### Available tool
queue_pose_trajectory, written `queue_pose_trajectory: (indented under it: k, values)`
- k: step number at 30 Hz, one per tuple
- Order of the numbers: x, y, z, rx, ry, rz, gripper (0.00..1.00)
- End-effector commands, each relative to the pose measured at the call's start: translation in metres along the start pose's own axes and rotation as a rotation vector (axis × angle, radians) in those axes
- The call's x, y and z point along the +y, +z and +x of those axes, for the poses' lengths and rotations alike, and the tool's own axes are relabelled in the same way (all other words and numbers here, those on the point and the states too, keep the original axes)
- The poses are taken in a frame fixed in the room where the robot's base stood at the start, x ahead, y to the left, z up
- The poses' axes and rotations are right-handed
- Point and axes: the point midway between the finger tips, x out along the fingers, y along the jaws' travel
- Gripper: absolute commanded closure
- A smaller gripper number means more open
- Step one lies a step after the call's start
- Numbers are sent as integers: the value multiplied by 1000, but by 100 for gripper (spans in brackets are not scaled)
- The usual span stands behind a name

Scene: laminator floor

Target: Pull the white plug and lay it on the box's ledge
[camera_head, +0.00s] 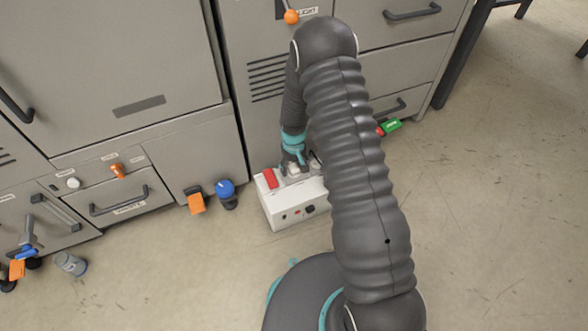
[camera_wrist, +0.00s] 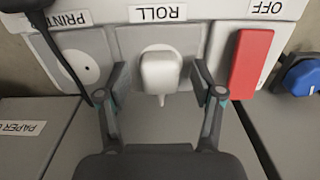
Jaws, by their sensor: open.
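The white plug (camera_wrist: 160,72) sits in the middle socket of the box, under the label ROLL, in the wrist view. My gripper (camera_wrist: 161,82) is open, with one finger on each side of the plug. Small gaps show between the fingers and the plug. In the head view my gripper (camera_head: 294,166) reaches down to the top of the white box (camera_head: 284,214), and my arm covers part of the box's right side. I cannot clearly make out the ledge in either view.
A red block (camera_wrist: 250,62) stands beside the plug under the OFF label. A black cable (camera_wrist: 58,50) runs by the PRINT socket (camera_wrist: 88,62). Open floor (camera_head: 180,280) lies in front.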

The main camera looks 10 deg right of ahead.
Motion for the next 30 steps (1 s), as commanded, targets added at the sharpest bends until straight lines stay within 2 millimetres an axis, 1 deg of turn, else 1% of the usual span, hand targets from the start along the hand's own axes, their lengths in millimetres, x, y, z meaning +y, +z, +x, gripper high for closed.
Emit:
queue_pose_trajectory:
  k: [12,13,14,15,17,18,20,21,30]
  values:
    - [0,0,0,0,0,0,33]
    - [0,0,0,0,0,0,38]
    - [0,0,0,0,0,0,46]
    - [0,0,0,0,0,0,56]
    - [0,0,0,0,0,0,71]
    - [0,0,0,0,0,0,81]
    - [0,0,0,0,0,0,96]
    - [0,0,0,0,0,0,100]
    - [0,0,-3,0,0,0,100]
